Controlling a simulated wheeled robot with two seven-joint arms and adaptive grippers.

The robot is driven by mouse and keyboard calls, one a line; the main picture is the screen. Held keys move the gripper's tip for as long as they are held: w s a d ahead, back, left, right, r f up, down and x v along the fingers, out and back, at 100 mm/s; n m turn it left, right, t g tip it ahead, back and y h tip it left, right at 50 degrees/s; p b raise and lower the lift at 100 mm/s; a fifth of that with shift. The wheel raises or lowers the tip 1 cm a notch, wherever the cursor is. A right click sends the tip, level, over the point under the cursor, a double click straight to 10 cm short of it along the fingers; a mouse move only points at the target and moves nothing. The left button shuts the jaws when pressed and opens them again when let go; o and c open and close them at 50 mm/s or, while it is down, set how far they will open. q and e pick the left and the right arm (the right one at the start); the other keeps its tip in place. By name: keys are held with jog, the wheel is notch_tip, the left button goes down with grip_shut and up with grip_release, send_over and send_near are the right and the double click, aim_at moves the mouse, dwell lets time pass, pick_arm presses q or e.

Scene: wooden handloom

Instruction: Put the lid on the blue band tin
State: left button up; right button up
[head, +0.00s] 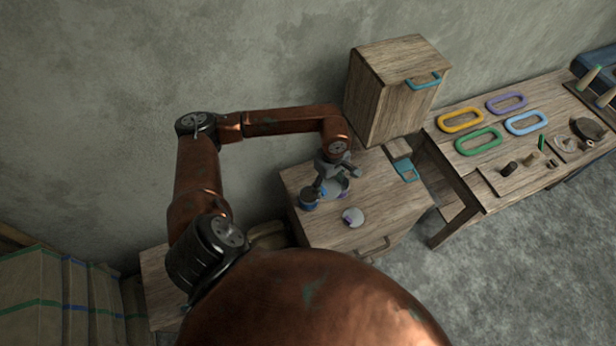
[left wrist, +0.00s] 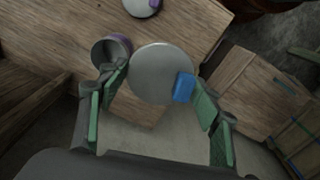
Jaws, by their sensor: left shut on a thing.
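My left gripper (head: 335,172) is low over the cabinet top. In the left wrist view its green-padded fingers (left wrist: 158,96) are on either side of a round grey lid (left wrist: 156,70) with a blue tab (left wrist: 184,88) at its edge. The gripper is shut on this lid. I cannot make out the blue band tin in the wrist view; the lid may hide it. My right gripper is not in view.
An open purple-banded tin (left wrist: 112,48) stands beside the held lid. A second lid with a purple tab (head: 353,216) lies on the cabinet top. A tall wooden box (head: 390,95) stands behind. A table (head: 470,180) with coloured rings is at the right.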

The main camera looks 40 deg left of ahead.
pick_arm(q)
jog(key=a+f+n, duration=0.2)
jog(key=f+n, duration=0.1)
jog(key=s+a+f+n, duration=0.1)
jog(key=a+f+n, duration=0.4)
jog(key=f+n, duration=0.1)
jog(key=shift+s+a+f+b, duration=0.15)
jog(key=shift+s+a+b, duration=0.1)
jog(key=shift+b, duration=0.15)
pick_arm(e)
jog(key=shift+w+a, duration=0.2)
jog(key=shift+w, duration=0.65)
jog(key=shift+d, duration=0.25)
pick_arm(q)
jog(key=shift+d+f+b, duration=0.1)
jog(key=shift+b, duration=0.35)
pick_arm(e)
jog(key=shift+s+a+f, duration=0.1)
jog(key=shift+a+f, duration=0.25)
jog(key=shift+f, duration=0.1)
pick_arm(q)
jog(key=shift+f+b, duration=0.35)
jog(key=shift+b, duration=0.05)
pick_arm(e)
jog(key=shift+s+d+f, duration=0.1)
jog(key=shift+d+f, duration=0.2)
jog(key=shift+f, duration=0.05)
